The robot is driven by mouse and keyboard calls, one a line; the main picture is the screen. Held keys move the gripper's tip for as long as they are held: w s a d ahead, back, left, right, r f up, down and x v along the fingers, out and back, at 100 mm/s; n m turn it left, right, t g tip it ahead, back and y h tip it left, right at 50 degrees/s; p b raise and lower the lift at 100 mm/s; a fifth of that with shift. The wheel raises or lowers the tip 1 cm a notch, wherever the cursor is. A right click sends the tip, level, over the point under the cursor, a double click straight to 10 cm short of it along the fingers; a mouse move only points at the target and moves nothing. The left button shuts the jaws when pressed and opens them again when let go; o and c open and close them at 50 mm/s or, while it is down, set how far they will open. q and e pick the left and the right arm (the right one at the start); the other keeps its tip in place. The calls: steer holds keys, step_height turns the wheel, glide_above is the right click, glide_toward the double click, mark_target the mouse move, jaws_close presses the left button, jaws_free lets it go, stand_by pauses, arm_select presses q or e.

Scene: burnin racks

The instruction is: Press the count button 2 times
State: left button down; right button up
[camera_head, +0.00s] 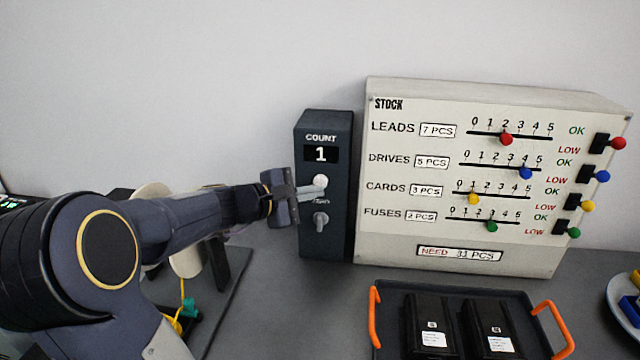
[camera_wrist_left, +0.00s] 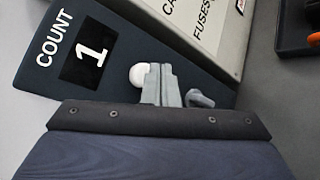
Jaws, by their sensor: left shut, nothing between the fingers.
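The count box (camera_head: 325,236) is a dark upright box with the label COUNT and a display (camera_head: 321,154) that reads 1. Its white round count button (camera_head: 320,180) sits below the display, and it also shows in the left wrist view (camera_wrist_left: 137,75). A grey knob (camera_head: 321,221) is below the button. My left gripper (camera_head: 322,188) is shut and empty, its fingertips in front of the box beside the lower edge of the button. I cannot tell whether they touch it. In the left wrist view the fingers (camera_wrist_left: 161,84) partly cover the button's edge. My right gripper is out of view.
A beige STOCK panel (camera_head: 420,243) with coloured sliders and side switches stands right of the box. A dark tray (camera_head: 460,290) with orange handles holds two black boxes in front. Spools (camera_head: 187,260) stand behind my left arm. A plate (camera_head: 618,290) is at the right edge.

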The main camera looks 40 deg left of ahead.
arm_select(q)
steer(key=shift+w+a, duration=0.1)
steer(key=shift+w, duration=0.05)
stand_by(0.8)
steer(key=shift+w+a, duration=0.15)
steer(key=shift+w, duration=0.1)
steer(key=shift+w+a, duration=0.2)
steer(key=shift+w, duration=0.2)
stand_by(0.7)
steer(key=shift+s, duration=0.15)
steer(key=shift+s+d+b, duration=0.45)
steer(key=shift+s+b, duration=0.1)
steer(key=shift+s, duration=0.1)
steer(key=shift+s, duration=0.1)
steer(key=s+d, duration=0.1)
steer(key=s, duration=0.1)
steer(key=s+d+b, duration=0.1)
steer(key=s, duration=0.1)
steer(key=shift+s+d, duration=0.1)
steer(key=shift+d, duration=0.1)
